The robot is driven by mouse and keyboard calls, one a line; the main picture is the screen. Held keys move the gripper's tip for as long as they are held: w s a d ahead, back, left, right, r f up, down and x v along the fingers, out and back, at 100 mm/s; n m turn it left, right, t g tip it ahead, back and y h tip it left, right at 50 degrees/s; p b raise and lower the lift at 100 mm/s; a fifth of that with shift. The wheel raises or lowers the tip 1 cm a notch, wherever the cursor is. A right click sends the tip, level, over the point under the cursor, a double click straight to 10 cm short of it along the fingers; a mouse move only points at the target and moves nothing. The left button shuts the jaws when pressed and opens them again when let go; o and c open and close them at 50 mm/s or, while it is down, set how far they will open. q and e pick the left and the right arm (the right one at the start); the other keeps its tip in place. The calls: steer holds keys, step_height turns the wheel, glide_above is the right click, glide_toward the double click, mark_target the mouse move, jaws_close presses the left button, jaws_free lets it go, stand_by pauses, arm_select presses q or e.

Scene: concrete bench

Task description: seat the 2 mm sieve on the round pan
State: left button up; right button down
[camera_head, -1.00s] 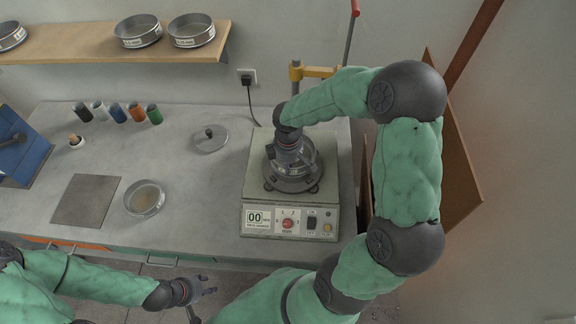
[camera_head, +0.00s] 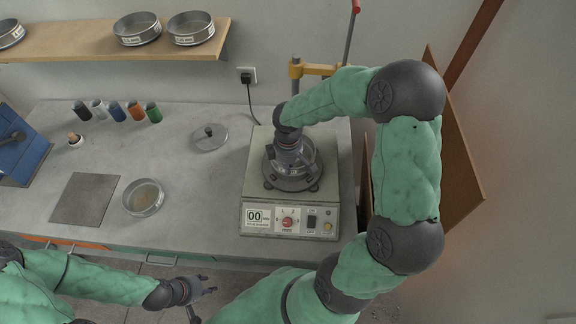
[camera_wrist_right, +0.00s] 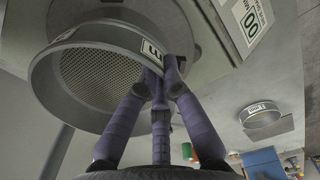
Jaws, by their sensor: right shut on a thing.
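The metal sieve (camera_wrist_right: 95,75), with a fine mesh and a white label on its rim, is in my right gripper (camera_wrist_right: 163,75). The fingers are shut on its wall. In the head view the sieve (camera_head: 308,160) is over the shaker plate, partly hidden by my right gripper (camera_head: 285,166). A round grey part (camera_wrist_right: 200,28) shows behind the sieve in the wrist view; I cannot tell whether it is the pan, or whether the sieve touches it. My left gripper (camera_head: 206,290) is empty and open in front of the bench.
The shaker (camera_head: 255,185) has a front panel reading 00. A round metal vessel with brownish contents (camera_head: 143,197), a dark square mat (camera_head: 86,200), a lid (camera_head: 210,138) and several coloured cans (camera_head: 119,113) are on the bench. Sieves stand on the shelf (camera_head: 90,46).

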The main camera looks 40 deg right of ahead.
steer(key=shift+f, duration=0.1)
steer(key=c, duration=1.3)
jaws_free()
step_height(320, 180, up, 12)
